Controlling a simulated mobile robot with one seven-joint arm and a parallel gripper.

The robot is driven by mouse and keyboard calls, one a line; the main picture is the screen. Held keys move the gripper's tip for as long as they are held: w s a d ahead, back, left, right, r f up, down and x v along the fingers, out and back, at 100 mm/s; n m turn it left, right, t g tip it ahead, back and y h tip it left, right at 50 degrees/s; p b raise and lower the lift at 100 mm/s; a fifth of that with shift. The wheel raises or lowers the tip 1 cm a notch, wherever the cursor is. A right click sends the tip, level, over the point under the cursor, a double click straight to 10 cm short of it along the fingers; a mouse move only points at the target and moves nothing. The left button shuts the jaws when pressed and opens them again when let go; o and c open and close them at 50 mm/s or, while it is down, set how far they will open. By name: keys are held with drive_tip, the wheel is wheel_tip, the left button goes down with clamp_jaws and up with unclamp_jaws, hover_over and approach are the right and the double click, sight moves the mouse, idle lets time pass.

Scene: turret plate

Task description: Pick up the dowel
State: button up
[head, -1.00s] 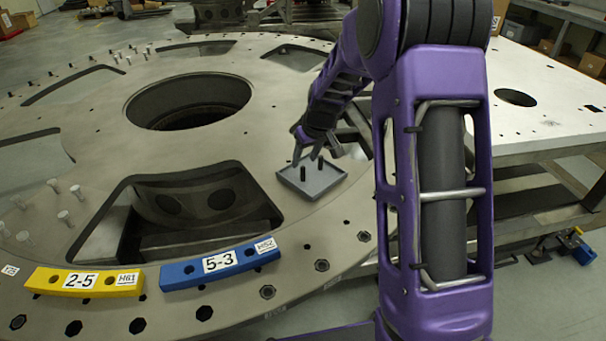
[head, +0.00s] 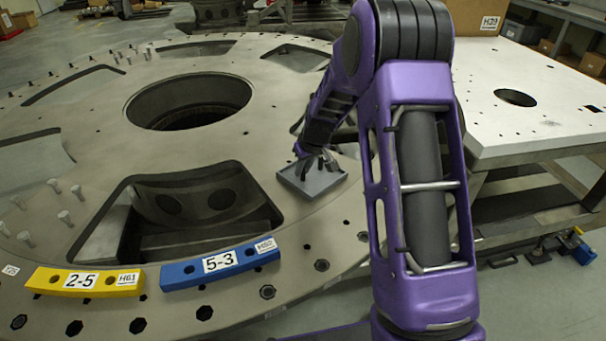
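A small grey square tray (head: 326,186) sits on the big round metal plate, right of the large front cutout. My gripper (head: 314,164) is down at the tray, its fingers pointing into it. Dark upright shapes show inside the tray at the fingers. I cannot tell which are dowel and which are fingertips, nor whether the fingers are open or shut on a dowel.
The round plate (head: 240,140) has a large central hole and several cutouts. A yellow block marked 2-5 (head: 84,281) and a blue block marked 5-3 (head: 220,264) lie along its front edge. Several bolts stand at the left. A white-topped table (head: 540,120) is at the right.

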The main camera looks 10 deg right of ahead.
clamp_jaws()
